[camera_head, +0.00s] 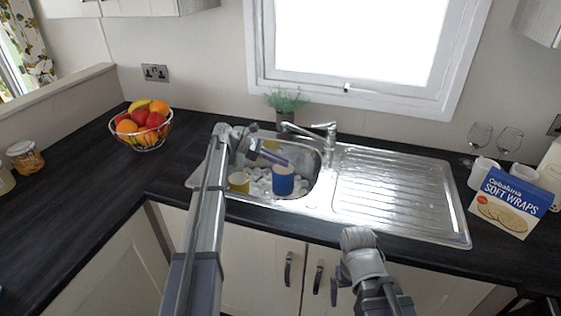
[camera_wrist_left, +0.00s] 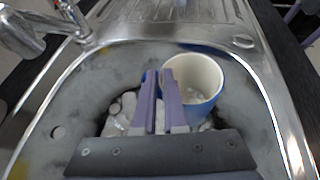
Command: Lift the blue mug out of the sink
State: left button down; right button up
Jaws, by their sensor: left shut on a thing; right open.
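The blue mug (camera_head: 283,181) stands in the sink (camera_head: 318,190) with its pale open top upward, and it also shows in the left wrist view (camera_wrist_left: 203,85). My left gripper (camera_head: 287,163) reaches into the sink from the left, at the mug's upper left. In the left wrist view its purple fingers (camera_wrist_left: 158,75) are shut at the mug's left side, on a blue part that looks like its handle. The fingers hide most of that grip. My right gripper (camera_head: 335,290) is open and empty, low in front of the cabinet doors; only a small dark part shows.
The tap (camera_head: 315,130) rises behind the basin. The ribbed draining board (camera_head: 395,190) on the right is clear. A fruit basket (camera_head: 143,127) and a wraps box (camera_head: 512,202) stand on the worktop.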

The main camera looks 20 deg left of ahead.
pick_arm(q)
jog(key=s+r+p, duration=0.3)
jog(key=r+p, duration=0.8)
dwell(0.3)
